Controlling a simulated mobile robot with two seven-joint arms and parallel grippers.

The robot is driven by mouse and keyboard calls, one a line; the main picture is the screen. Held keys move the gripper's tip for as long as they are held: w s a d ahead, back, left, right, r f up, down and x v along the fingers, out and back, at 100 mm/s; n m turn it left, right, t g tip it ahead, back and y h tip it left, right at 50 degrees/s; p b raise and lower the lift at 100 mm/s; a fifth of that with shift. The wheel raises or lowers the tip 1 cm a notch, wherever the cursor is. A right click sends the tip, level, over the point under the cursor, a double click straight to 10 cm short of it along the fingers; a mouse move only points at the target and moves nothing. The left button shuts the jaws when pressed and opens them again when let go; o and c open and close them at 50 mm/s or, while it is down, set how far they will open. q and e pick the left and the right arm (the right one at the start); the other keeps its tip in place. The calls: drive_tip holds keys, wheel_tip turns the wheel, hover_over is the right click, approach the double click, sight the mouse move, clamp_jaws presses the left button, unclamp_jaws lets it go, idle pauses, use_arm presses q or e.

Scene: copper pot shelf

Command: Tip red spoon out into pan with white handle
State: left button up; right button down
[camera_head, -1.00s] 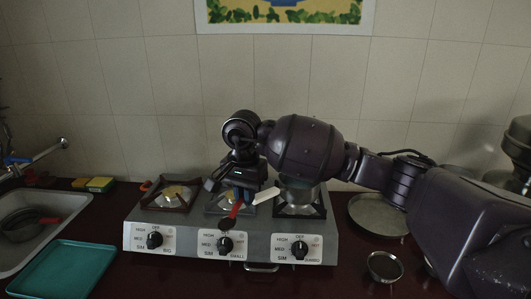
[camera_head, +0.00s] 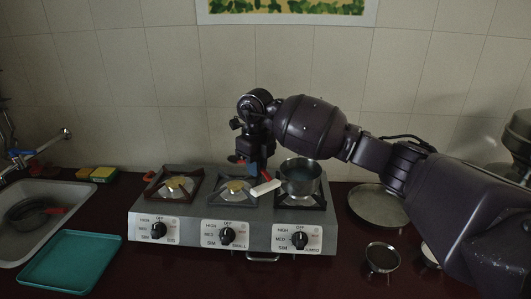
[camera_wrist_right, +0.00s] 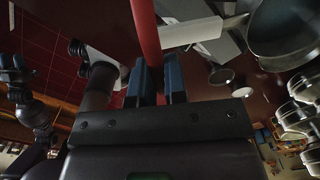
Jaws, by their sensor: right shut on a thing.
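A small metal pan (camera_head: 301,178) with a white handle (camera_head: 265,188) sits on the right burner of the stove, its handle pointing left. In the right wrist view the pan (camera_wrist_right: 285,35) and white handle (camera_wrist_right: 192,33) lie at the upper right. My right gripper (camera_head: 262,172) is shut on the red spoon just behind the white handle, left of the pan. The red spoon's handle (camera_wrist_right: 146,30) rises between the blue-padded fingertips (camera_wrist_right: 156,82) in the wrist view. The spoon's bowl is not clearly seen, so its tilt and contents cannot be told. My left gripper is not seen.
The stove (camera_head: 185,229) has empty left and middle burners. A teal tray (camera_head: 72,262) and a sink (camera_head: 50,200) are at the left. A round metal pan (camera_head: 379,206) and a small bowl (camera_head: 382,257) stand at the right. The tiled wall is close behind.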

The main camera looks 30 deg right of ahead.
drive_tip(key=m, duration=0.2)
drive_tip(key=d+m, duration=0.1)
drive_tip(key=m, duration=0.1)
drive_tip(key=shift+w+r, duration=0.2)
drive_tip(key=shift+w, duration=0.15)
use_arm(q)
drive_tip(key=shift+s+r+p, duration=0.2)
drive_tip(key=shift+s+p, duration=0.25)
drive_tip(key=shift+p, duration=0.45)
use_arm(e)
drive_tip(key=shift+w+d+r+m, duration=0.1)
drive_tip(key=shift+w+d+m, duration=0.35)
drive_tip(key=shift+m, duration=1.6)
drive_tip(key=shift+w+d+r+m, duration=0.15)
drive_tip(key=shift+d+m, duration=0.45)
drive_tip(key=shift+m, duration=1.4)
drive_tip(key=shift+w+d+f+m, duration=0.1)
drive_tip(key=shift+w+d+m, duration=0.35)
drive_tip(key=shift+m, duration=1.6)
drive_tip(key=shift+s+d, duration=0.1)
drive_tip(key=shift+d, duration=0.05)
